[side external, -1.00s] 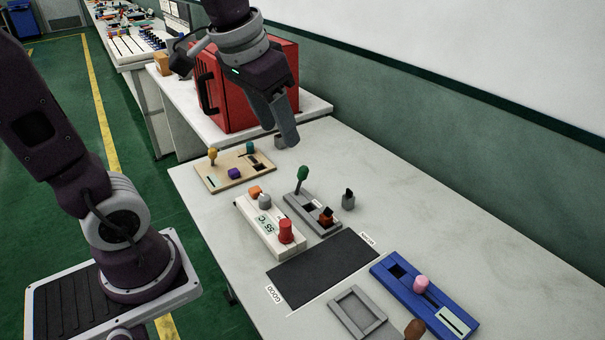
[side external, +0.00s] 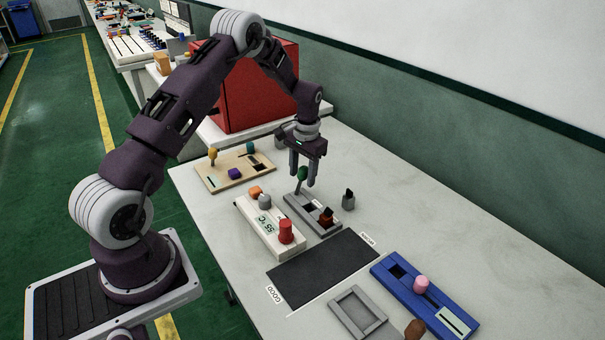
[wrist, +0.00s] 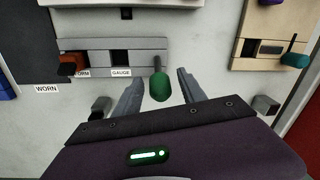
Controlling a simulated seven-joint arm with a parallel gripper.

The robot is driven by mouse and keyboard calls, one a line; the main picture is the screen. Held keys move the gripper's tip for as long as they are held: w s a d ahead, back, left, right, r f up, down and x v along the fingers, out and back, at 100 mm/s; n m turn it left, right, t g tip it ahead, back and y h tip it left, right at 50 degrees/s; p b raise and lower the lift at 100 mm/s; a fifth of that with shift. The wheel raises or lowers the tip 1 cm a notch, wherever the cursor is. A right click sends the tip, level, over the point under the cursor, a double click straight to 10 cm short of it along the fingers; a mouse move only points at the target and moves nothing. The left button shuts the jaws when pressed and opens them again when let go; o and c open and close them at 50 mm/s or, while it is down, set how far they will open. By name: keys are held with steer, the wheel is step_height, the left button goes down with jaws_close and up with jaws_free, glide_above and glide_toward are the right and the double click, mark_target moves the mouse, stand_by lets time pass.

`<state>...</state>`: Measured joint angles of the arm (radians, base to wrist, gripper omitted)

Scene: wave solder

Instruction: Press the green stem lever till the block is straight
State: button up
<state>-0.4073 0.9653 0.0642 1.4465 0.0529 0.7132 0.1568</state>
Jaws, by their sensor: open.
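The green stem lever (side external: 302,174) stands at the far end of a grey gauge block (side external: 318,222) on the table. In the wrist view the green lever head (wrist: 160,88) lies between the two fingers. My gripper (side external: 302,182) is open, pointing down, with a finger on either side of the lever head. The fingers (wrist: 159,82) look apart from it in the wrist view. An orange-brown knob (side external: 326,215) sits at the block's other end, by a dark square opening. Whether the block is tilted is hard to tell.
A white box with a red knob (side external: 286,231) stands close on the left, and a small grey post (side external: 348,200) on the right. A beige panel (side external: 219,178), black mat (side external: 321,268) and blue panel (side external: 404,292) lie around. A red box (side external: 250,95) stands behind.

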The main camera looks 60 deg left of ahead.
steer(key=shift+f, duration=0.15)
jaws_close()
stand_by(1.4)
